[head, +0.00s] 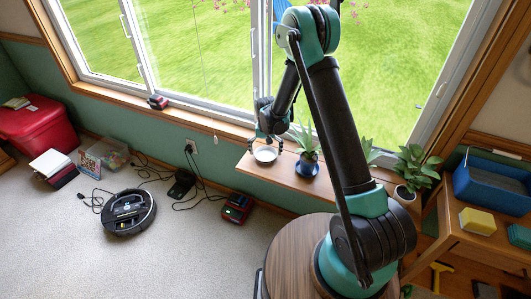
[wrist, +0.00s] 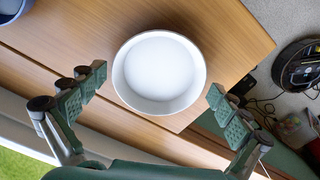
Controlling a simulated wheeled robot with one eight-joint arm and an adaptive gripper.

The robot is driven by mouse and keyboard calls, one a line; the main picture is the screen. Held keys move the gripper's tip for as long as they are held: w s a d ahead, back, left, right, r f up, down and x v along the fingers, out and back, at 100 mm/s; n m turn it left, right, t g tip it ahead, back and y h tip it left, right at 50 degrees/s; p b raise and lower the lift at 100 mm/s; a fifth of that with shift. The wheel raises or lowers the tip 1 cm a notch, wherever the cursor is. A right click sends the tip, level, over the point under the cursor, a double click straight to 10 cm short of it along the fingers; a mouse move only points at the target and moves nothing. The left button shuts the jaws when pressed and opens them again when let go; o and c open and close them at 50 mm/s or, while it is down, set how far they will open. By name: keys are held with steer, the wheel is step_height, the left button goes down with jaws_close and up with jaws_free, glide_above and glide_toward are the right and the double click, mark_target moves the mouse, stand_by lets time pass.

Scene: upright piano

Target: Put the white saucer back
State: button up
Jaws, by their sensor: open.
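The white saucer (head: 265,155) lies upright and empty on the wooden window shelf (head: 285,178), near its left end. In the wrist view the saucer (wrist: 159,72) is round with a raised rim. My gripper (head: 266,143) is over the saucer, pointing down. In the wrist view my gripper (wrist: 158,84) is open, with one finger on each side of the saucer and a visible gap to its rim. The fingers do not appear to touch it. The height of the fingertips above the shelf is hard to tell.
More plants (head: 415,168) stand farther right. The window is behind. A robot vacuum (head: 128,212) and a red-black device (head: 237,207) are on the floor.

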mark_target(265, 156)
step_height(265, 156, up, 12)
steer(key=s+d+r+t, duration=0.1)
steer(key=s+d+r, duration=0.4)
steer(key=d, duration=0.4)
steer(key=s+d+r+t, duration=0.1)
steer(key=s+d, duration=0.7)
steer(key=s, duration=0.3)
steer(key=s+d+r+t, duration=0.2)
steer(key=s+d, duration=0.7)
steer(key=s, duration=0.2)
steer(key=shift+s+r+m, duration=0.2)
steer(key=shift+m, duration=0.1)
